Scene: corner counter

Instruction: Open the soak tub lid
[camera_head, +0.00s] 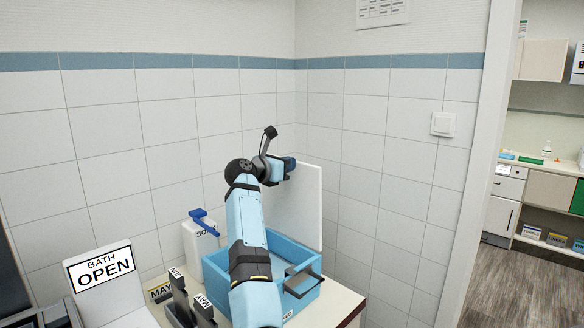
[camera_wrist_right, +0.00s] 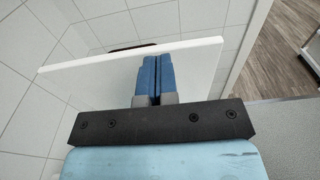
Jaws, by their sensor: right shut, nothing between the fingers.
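The soak tub (camera_head: 262,257) is a light blue box on the corner counter, partly hidden behind my right arm. Its white lid (camera_head: 308,205) stands upright at the tub's back right, close to the tiled wall, so the tub is open. My right gripper (camera_head: 289,164) is at the upper left edge of the lid, with its blue fingers shut and empty. In the right wrist view the shut fingers (camera_wrist_right: 152,80) are in front of the lid's white face (camera_wrist_right: 105,81); I cannot tell whether they touch it. My left gripper is not in view.
A white jug (camera_head: 199,243) with a blue top stands left of the tub. A "BATH OPEN" sign (camera_head: 100,268) and dark holders with labels (camera_head: 180,300) are at the front left. A dark handle-like frame (camera_head: 302,279) is at the tub's front right. Tiled walls close off the corner.

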